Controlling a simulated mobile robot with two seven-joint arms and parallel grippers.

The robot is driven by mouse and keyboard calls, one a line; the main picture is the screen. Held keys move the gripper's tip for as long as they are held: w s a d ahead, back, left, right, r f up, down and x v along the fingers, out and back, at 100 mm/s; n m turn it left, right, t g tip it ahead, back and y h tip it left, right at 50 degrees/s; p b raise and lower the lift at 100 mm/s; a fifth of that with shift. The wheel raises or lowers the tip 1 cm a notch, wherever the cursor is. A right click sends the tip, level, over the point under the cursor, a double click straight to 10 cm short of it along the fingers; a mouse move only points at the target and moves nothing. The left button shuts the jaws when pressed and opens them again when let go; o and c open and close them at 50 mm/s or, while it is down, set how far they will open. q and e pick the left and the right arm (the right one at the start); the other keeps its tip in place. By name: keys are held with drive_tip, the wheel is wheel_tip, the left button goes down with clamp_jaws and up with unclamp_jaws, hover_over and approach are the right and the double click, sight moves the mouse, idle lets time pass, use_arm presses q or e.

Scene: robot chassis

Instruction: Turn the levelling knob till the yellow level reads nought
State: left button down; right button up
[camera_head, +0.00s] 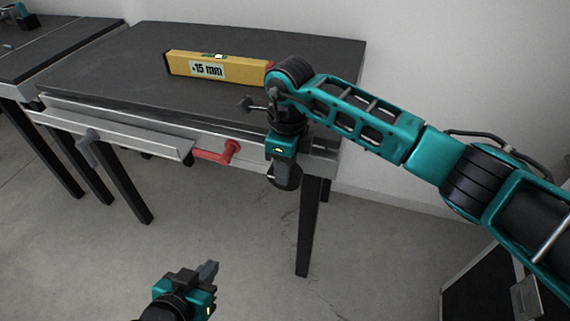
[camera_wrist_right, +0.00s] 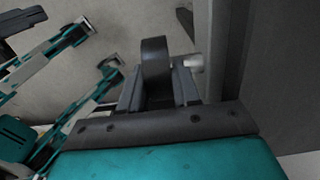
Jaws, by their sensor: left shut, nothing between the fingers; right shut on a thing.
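The yellow level (camera_head: 240,72) lies on the dark table top (camera_head: 130,75). Its label shows 15 mm, with a small sign in front that is too small to read for certain. My right gripper (camera_head: 281,165) points down at the table's front right corner, shut on a dark rounded knob (camera_head: 288,179). In the right wrist view, this knob (camera_wrist_right: 155,65) sits between the fingers, with a pale cylinder beside it. The fingers partly hide the knob. My left gripper (camera_head: 209,270) is shut and empty, low in front of the table, away from everything.
A red handle (camera_head: 217,153) and a grey lever (camera_head: 87,139) stick out from the table's front rail (camera_head: 130,133). Another dark table (camera_head: 60,48) stands at the left. A dark case (camera_head: 500,270) is at lower right. The floor in front is clear.

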sight(295, 167)
drive_tip(key=shift+d+y, duration=0.15)
drive_tip(key=shift+y, duration=0.35)
drive_tip(key=o, duration=1)
drive_tip(key=shift+c, duration=0.2)
use_arm(q)
wheel_tip(295, 167, up, 2)
drive_tip(key=shift+r+p, duration=0.1)
drive_tip(key=shift+p, duration=1)
use_arm(e)
wheel_tip(295, 167, up, 13)
drive_tip(key=d, duration=0.1)
drive_tip(key=shift+s+d, duration=0.25)
use_arm(q)
drive_tip(key=c, duration=1.8)
unclamp_jaws()
drive_tip(key=shift+s, duration=0.1)
drive_tip(key=shift+c, duration=0.2)
use_arm(e)
drive_tip(key=shift+f, duration=0.1)
